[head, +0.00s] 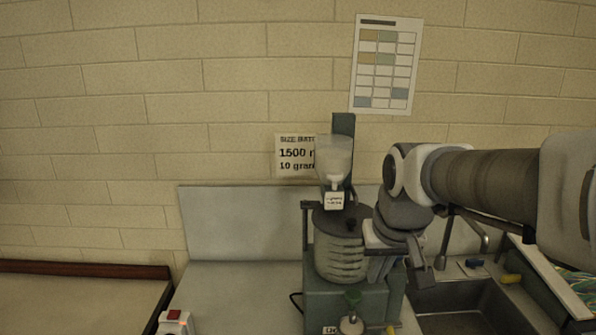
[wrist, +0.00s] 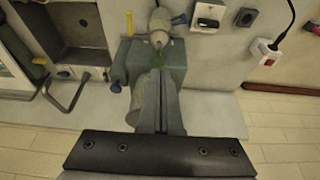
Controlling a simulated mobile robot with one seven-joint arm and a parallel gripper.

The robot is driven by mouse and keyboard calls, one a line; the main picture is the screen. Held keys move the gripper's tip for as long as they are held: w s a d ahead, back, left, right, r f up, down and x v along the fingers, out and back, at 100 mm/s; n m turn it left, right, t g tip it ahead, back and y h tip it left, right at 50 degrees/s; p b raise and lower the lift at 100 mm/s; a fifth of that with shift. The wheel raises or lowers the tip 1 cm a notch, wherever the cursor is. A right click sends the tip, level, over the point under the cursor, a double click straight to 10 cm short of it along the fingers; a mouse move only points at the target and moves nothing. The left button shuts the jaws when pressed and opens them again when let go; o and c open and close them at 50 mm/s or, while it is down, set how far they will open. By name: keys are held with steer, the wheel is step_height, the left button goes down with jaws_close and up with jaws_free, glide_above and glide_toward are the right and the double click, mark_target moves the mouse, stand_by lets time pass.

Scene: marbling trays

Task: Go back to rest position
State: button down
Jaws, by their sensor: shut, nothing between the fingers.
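My gripper (head: 420,272) hangs at the end of my arm, on the right of the grey-green dosing machine (head: 350,290) in the head view. Its fingers point down and are together, with nothing between them. In the wrist view my gripper (wrist: 160,75) shows as two dark fingers side by side over the machine, covering part of it. The machine carries a ribbed pale vessel (head: 338,260) with a dark lid and a clear funnel (head: 333,155) above. Whether the fingers touch the machine cannot be told.
A sink (head: 455,300) with a metal tap (head: 470,228) lies on the right, near my arm. A patterned tray (head: 575,280) is at the right edge. A white box with a red button (head: 175,318) stands at the lower left. The counter (head: 235,290) left of the machine is clear.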

steer(key=s+f+t, duration=0.1)
steer(key=s, duration=1.3)
steer(key=shift+f, duration=0.25)
